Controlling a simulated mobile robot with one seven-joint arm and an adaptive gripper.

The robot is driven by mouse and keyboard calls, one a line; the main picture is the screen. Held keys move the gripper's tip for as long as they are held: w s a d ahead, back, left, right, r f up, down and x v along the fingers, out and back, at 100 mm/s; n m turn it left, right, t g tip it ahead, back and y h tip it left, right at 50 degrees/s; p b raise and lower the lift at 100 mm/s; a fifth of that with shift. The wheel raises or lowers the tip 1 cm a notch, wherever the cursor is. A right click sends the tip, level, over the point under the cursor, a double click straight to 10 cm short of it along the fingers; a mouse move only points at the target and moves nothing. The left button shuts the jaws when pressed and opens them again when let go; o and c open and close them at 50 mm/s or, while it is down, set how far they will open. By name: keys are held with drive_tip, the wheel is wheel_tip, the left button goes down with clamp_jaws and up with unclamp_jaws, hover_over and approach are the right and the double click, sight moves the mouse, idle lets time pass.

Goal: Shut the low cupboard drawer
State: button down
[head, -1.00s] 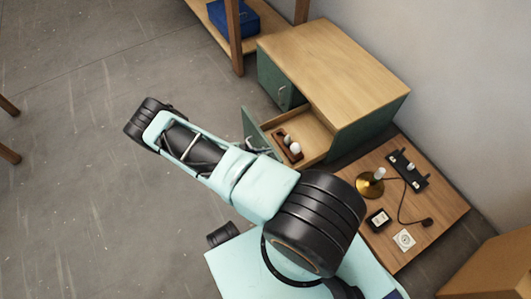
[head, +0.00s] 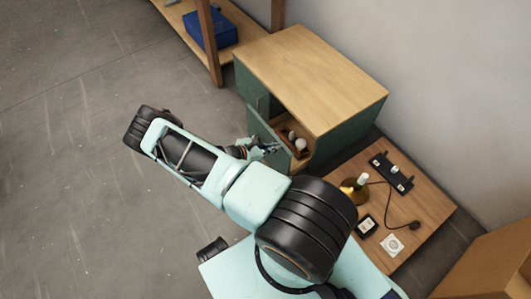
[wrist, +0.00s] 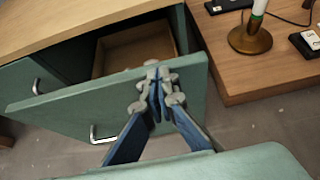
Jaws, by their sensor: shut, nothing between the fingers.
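The low cupboard (head: 315,75) has a wooden top and green sides. Its drawer (head: 268,130) is partly open, with a wooden holder and pale bulbs (head: 300,144) inside. In the wrist view the green drawer front (wrist: 75,101) crosses the picture, and part of the empty-looking drawer floor (wrist: 135,50) shows behind it. My gripper (head: 268,148) is shut and empty at the drawer front. In the wrist view my gripper (wrist: 158,80) overlaps the front's top edge near its right end; I cannot tell whether it touches.
A low wooden board (head: 410,225) right of the cupboard bears a brass lamp base (head: 357,191), a black strip (head: 391,172) with a cord, and small parts. A shelf with a blue box (head: 210,30) stands behind. The floor at left is clear.

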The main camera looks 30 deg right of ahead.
drive_tip(key=d, duration=0.9)
drive_tip(key=shift+w+b, duration=0.2)
drive_tip(key=shift+b, duration=0.15)
